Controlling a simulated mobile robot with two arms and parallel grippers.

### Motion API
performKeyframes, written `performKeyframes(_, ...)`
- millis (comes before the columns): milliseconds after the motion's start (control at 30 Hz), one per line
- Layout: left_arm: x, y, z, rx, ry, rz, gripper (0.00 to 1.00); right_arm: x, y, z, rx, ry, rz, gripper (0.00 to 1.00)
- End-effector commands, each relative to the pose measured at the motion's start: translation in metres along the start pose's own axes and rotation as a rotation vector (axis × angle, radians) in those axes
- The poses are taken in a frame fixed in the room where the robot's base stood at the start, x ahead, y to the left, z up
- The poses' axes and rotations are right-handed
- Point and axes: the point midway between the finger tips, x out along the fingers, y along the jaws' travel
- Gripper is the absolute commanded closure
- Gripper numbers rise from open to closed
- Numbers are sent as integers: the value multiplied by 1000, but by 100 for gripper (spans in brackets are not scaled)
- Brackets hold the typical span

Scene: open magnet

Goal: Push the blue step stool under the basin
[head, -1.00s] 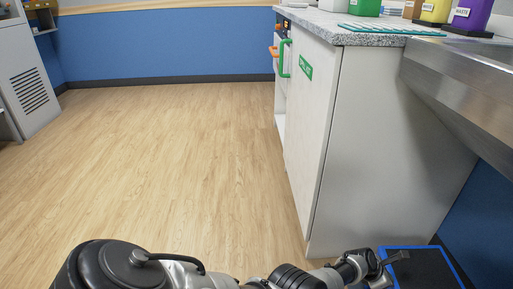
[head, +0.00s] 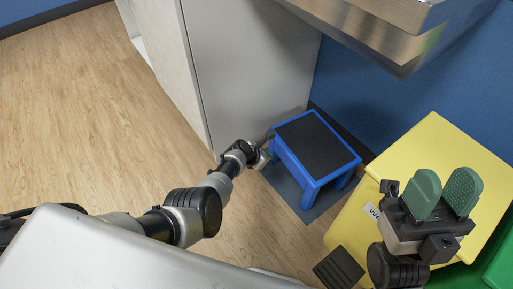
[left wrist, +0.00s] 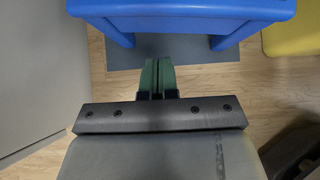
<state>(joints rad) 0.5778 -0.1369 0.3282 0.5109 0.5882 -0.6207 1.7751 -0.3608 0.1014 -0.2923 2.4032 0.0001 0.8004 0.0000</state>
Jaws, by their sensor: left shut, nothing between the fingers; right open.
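The blue step stool (head: 356,162) with a black top stands upright on a grey floor mat (head: 310,205) in the head view. The stool also shows at the top of the left wrist view (left wrist: 185,14). The steel basin (head: 345,32) overhangs above and behind it; how far the stool is beneath it I cannot tell. My left gripper (head: 268,140) is at the stool's left edge; in the left wrist view its green fingers (left wrist: 157,66) are shut and empty, pointing at the stool. Contact is unclear. My right gripper (head: 446,194) is open and empty above the yellow bin.
A white cabinet (head: 255,70) stands left of the stool, close to my left arm. A yellow bin (head: 425,145) stands right of it, with a green bin (head: 497,262) at the corner. The blue wall is behind. Wood floor (head: 70,110) is clear at left.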

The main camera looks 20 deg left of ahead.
Motion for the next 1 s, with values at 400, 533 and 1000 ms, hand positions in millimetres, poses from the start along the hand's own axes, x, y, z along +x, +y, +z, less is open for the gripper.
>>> performKeyframes(400, -25, 1, 1, 0, 0, 1, 100, 4, 8, 54, -26, -445, 11, 57)
performKeyframes(533, -31, 1, 2, 0, 0, 1, 100, -4, 11, 69, -33, -587, 17, 57)
performKeyframes(1000, -52, 1, 1, 0, 0, 1, 100, -48, 22, 107, -54, -1072, 43, 57)
